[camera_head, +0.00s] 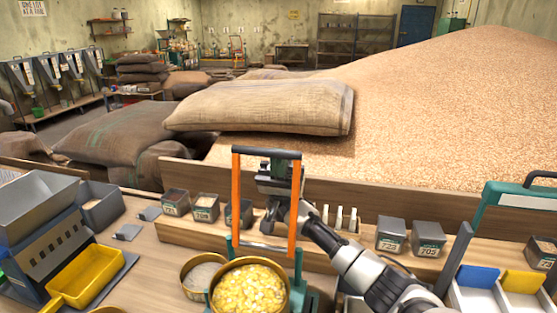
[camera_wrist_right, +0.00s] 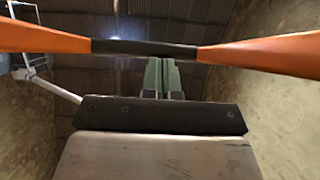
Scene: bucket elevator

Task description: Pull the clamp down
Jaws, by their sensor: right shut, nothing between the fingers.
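The clamp is an upright frame with two orange arms and a black crossbar (camera_head: 266,153) at the top, standing upright behind a round pan of yellow flakes (camera_head: 248,287). Its black crossbar (camera_wrist_right: 145,48) also runs across the right wrist view, between the orange arms. My right gripper (camera_head: 278,166) is at the top right of the frame, close to the bar. In the wrist view its fingertips (camera_wrist_right: 161,62) are together with nothing between them, just below the bar. I cannot tell whether they touch it. My left gripper is not in view.
A second pan (camera_head: 203,275) stands left of the flakes. A yellow scoop (camera_head: 86,277) lies at the left. Small labelled tins (camera_head: 391,235) line the wooden ledge. A full sack (camera_head: 262,107) and a grain heap (camera_head: 450,110) lie behind the bench.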

